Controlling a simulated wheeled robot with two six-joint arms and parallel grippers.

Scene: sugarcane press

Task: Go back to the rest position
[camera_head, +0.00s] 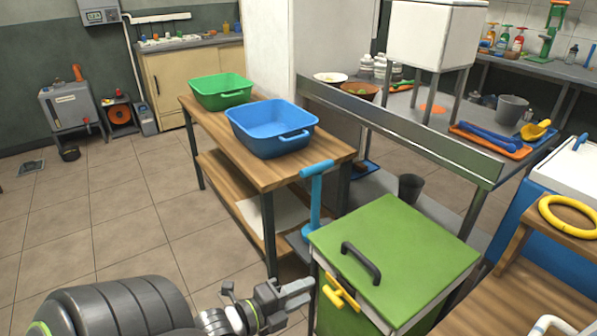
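My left arm comes in along the bottom left, and its gripper (300,291) reaches toward the front left side of the green-topped cabinet (415,255). The gripper is close to the yellow handle (341,291) on that cabinet's front, and I cannot tell whether they touch. I see nothing held in the gripper. Its fingers show edge-on, so their opening is unclear. A small pale piece at the bottom right edge may be part of my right gripper; the rest of it is out of the picture.
A wooden table (262,178) holds a blue basin (272,124) and a green basin (221,90). A blue upright handle (316,195) stands beside the cabinet. A yellow ring (567,217) lies on a wooden stand at right. Tiled floor (100,225) is open at left.

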